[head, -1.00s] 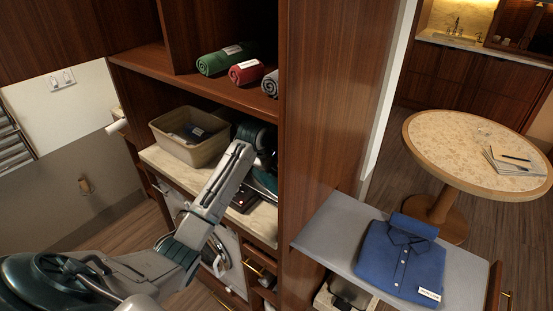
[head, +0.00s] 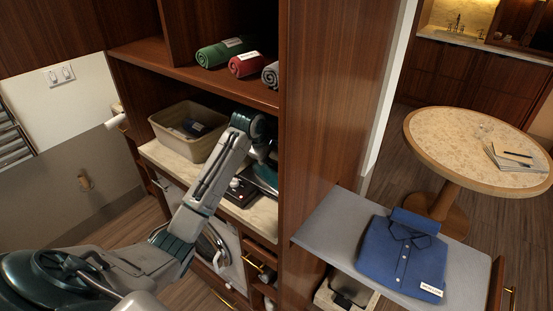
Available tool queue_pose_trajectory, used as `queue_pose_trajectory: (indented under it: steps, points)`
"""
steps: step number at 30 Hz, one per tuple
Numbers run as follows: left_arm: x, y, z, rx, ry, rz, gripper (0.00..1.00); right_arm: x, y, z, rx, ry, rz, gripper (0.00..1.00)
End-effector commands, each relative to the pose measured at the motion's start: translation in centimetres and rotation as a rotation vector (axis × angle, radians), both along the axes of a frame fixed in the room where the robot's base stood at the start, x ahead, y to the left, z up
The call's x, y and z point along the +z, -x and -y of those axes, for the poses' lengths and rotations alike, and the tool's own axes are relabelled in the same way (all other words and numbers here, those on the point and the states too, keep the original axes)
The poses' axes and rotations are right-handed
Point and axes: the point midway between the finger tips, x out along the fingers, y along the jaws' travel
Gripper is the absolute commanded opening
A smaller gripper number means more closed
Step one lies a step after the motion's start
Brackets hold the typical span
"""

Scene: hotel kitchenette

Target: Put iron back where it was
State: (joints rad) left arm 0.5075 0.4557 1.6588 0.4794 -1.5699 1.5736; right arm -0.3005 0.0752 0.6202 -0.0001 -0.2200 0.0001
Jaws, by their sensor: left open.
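My left arm reaches from the lower left into the counter niche of the wooden cabinet. My left gripper (head: 263,158) is at the right side of this niche, open, and largely hidden by its own wrist and the cabinet's upright panel. A teal and grey shape (head: 266,176) shows just below it, close to the counter; it may be the iron, but I cannot tell for sure. A flat black object (head: 241,193) with a small red spot lies on the counter beside it. My right gripper is not in view.
A beige bin (head: 185,145) with dark contents stands left on the pale counter (head: 160,157). Rolled towels (head: 220,53) lie on the shelf above. A folded blue shirt (head: 400,258) lies on the grey board (head: 335,225) at right. A round table (head: 440,135) stands behind.

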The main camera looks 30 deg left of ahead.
Motion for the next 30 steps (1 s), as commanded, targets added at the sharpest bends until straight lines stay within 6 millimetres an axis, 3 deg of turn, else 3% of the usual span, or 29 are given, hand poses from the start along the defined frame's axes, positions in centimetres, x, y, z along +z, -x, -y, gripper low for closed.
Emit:
queue_pose_trajectory:
  steps: [3, 9, 30]
  points:
    - [1.4, 1.1, -0.1, -0.001, -0.004, 0.004, 0.45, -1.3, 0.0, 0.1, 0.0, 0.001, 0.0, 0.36]
    - [3.2, 2.2, -0.1, 0.0, -0.001, 0.001, 0.45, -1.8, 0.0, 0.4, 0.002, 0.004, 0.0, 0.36]
    - [3.4, 2.3, -0.1, 0.0, 0.0, -0.001, 0.45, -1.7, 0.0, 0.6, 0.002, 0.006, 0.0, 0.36]
